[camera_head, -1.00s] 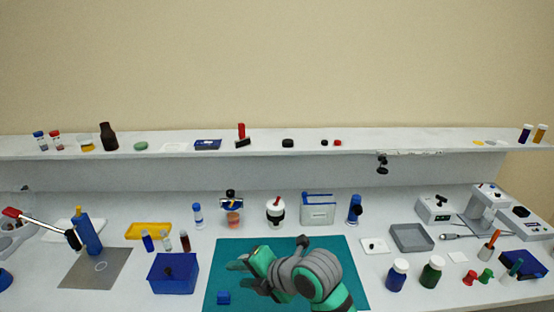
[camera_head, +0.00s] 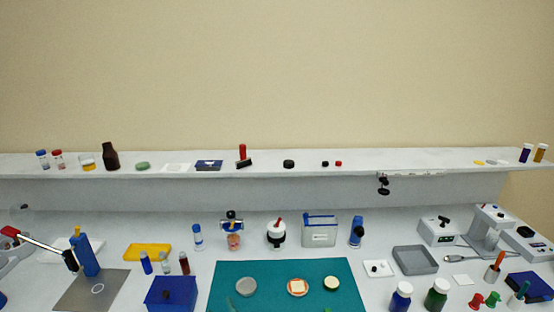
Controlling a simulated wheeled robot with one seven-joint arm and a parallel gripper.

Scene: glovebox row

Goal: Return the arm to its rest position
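My arm no longer covers the teal mat (camera_head: 275,270) at the bottom middle. Only a small green sliver (camera_head: 231,303) shows at the mat's lower left edge. It may be a fingertip of my gripper, but it is too small to be sure. Nothing is seen held. On the mat lie a grey round dish (camera_head: 246,287), an orange-rimmed round piece with a pale square on it (camera_head: 298,287) and a pale yellow-green disc with a dark rim (camera_head: 331,284). The rest of my arm is below the picture or out of view.
Behind the mat stand a white round pot (camera_head: 277,236) and a clear box with a blue top (camera_head: 320,232). A blue box (camera_head: 171,294) is left of the mat; a grey tray (camera_head: 415,260) and bottles (camera_head: 437,294) are right. A shelf (camera_head: 370,161) with small items runs above.

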